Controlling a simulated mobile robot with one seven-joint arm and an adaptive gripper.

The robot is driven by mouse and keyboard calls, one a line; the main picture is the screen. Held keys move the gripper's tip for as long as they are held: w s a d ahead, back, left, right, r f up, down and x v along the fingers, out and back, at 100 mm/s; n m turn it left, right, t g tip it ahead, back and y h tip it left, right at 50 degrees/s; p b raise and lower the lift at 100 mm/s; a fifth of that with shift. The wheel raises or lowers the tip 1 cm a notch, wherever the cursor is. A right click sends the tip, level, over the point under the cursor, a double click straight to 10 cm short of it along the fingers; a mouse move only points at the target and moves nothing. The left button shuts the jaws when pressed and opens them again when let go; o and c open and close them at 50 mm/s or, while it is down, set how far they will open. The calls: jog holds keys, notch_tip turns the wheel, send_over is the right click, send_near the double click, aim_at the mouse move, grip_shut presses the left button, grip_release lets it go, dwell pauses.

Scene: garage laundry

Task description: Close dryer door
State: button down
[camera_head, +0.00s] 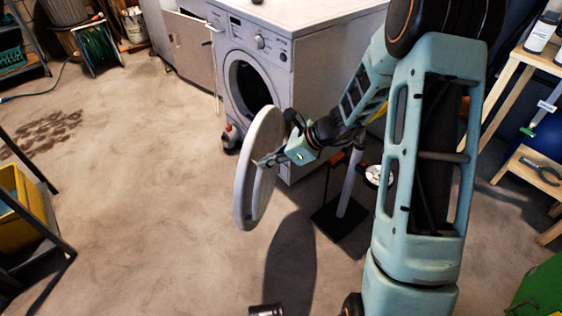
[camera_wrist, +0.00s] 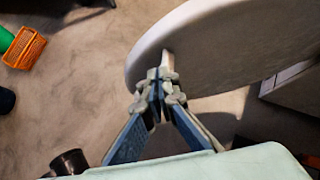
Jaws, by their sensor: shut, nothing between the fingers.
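The white dryer (camera_head: 256,62) stands at the upper middle of the head view, its round dark opening (camera_head: 248,87) uncovered. Its round white door (camera_head: 246,190) stands open, swung out towards me, and shows nearly edge-on. In the wrist view the door's broad pale face (camera_wrist: 225,45) fills the upper right. My gripper (camera_head: 264,162) is shut and empty, on the right side of the door. Its fingertips also show in the wrist view (camera_wrist: 162,77), overlapping the door's lower left part near the rim. I cannot tell whether they touch it. The door's hinge is hidden.
A thin post on a dark square base (camera_head: 340,222) stands right of the door, by my arm. A small bottle-like object (camera_head: 231,136) sits by the dryer's foot. Wooden shelves (camera_head: 535,160) stand at the right. The floor (camera_head: 150,190) left of the door is clear.

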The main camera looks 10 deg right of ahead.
aim_at(249, 163)
jog(key=shift+w+a+r, duration=0.1)
jog(key=shift+w+a, duration=0.2)
jog(key=shift+a, duration=0.35)
jog(key=shift+w+a+r, duration=0.1)
jog(key=shift+w+a, duration=0.15)
jog(key=shift+a, duration=0.35)
jog(key=shift+w+a, duration=0.1)
jog(key=shift+a, duration=0.05)
